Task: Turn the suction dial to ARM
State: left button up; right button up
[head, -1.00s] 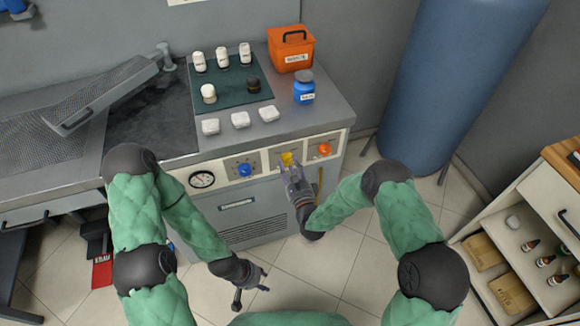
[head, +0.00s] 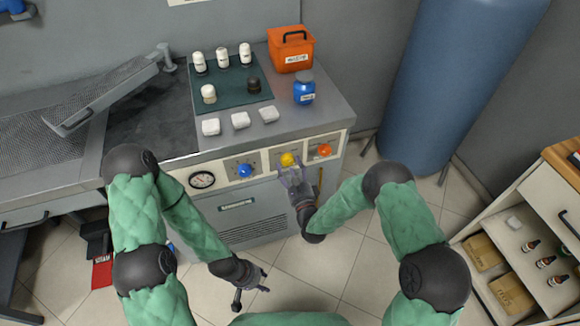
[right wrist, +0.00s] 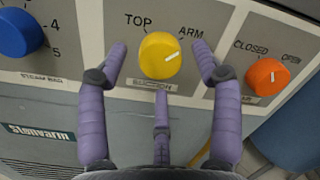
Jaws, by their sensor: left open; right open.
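The yellow suction dial (right wrist: 160,55) sits on the machine's front panel between the labels TOP, upper left, and ARM (right wrist: 191,31), upper right. Its white mark points right and slightly up, toward the ARM side. The dial also shows in the head view (head: 287,160). My right gripper (right wrist: 160,60) is open, with purple fingers on either side of the dial and a third below it; gaps show between the fingers and the dial. The third finger partly covers the lower label. My left gripper (head: 252,286) is open and empty, low over the floor.
A blue steam dial (right wrist: 22,32) is left of the yellow one. An orange dial (right wrist: 267,77) marked CLOSED and OPEN is close on the right. A gauge (head: 202,180) is further left. Bottles and an orange box (head: 290,50) stand on the counter above.

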jog(key=v, duration=1.1)
jog(key=shift+s, duration=0.15)
jog(key=s+d+f+n+g+h+p, duration=0.1)
jog(key=s+d+f+n+g+h, duration=0.2)
jog(key=f+n+g, duration=0.7)
jog(key=s+d+f+n+g, duration=0.1)
jog(key=s+n+g, duration=0.3)
jog(key=s, duration=0.5)
jog(key=s+d+f+n+g+y+p, duration=0.1)
jog(key=s+d+f+n+g, duration=0.1)
jog(key=s+n, duration=0.5)
notch_tip(320, 180, down, 2)
jog(key=s+g, duration=0.1)
jog(key=s, duration=0.1)
jog(key=shift+s+f+g, duration=0.2)
jog(key=shift+s+g, duration=0.15)
jog(key=shift+g, duration=0.05)
jog(key=shift+d, duration=0.1)
